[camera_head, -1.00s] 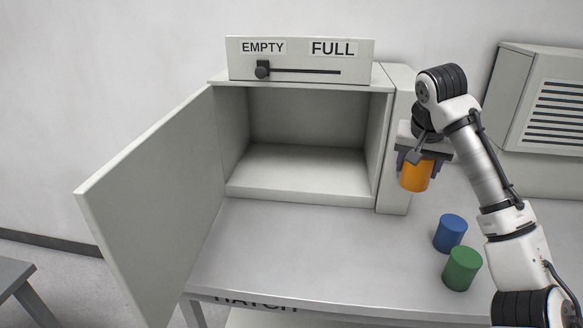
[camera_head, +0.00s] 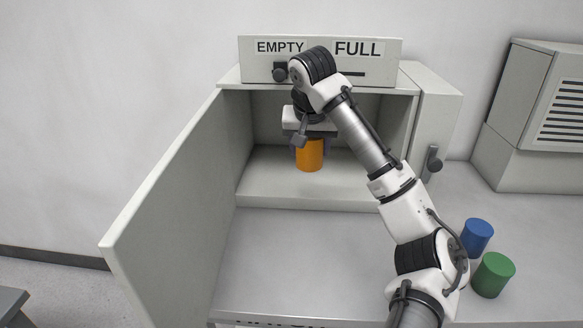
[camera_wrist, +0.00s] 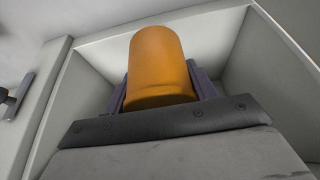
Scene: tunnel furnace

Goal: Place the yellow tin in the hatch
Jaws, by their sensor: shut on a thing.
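The yellow tin (camera_head: 310,157), orange-yellow in the picture, is upright in my gripper (camera_head: 311,146). My gripper is shut on it, with a finger on each side. In the wrist view the tin (camera_wrist: 160,65) sits between the fingers (camera_wrist: 160,90). The hatch (camera_head: 252,180) is a grey open-fronted box on the table, its door (camera_head: 175,190) swung open to the left. The tin is at the hatch opening, in front of the back wall. I cannot tell whether its base touches the hatch floor.
A blue tin (camera_head: 477,237) and a green tin (camera_head: 493,275) stand on the table (camera_head: 300,260) at the right. A slider panel (camera_head: 320,62) marked EMPTY and FULL sits on top of the hatch, its knob near EMPTY. A vented grey box (camera_head: 535,115) stands at far right.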

